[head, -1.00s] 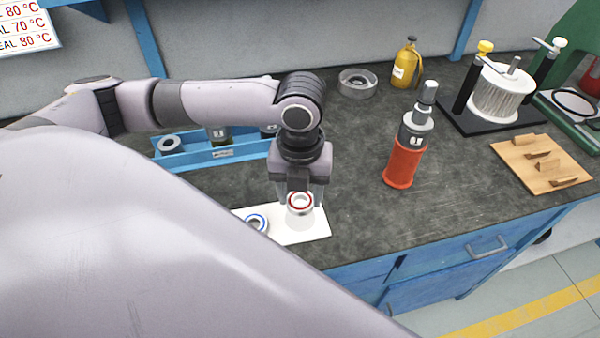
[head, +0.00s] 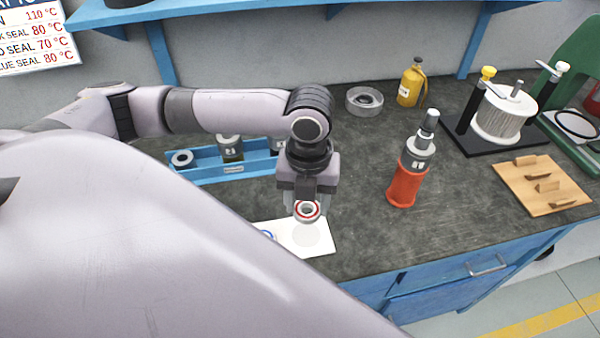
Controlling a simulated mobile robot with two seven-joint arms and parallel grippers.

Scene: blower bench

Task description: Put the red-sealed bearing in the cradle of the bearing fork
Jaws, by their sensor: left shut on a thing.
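The red-sealed bearing (head: 307,210) is a small metal ring with a red band. My left gripper (head: 307,204) points down and is shut on it, holding it just above the white mat (head: 318,248). A blue-sealed bearing (head: 266,234) lies on the mat to the left, partly hidden by my own body. I cannot pick out the bearing fork or its cradle for certain. My right gripper is not in view.
A blue tray (head: 205,172) with several parts stands behind. A red cylinder with a grey tool (head: 403,185) stands to the right. Further right are a wooden board (head: 515,190) and a black stand (head: 480,140). The bench between mat and red cylinder is clear.

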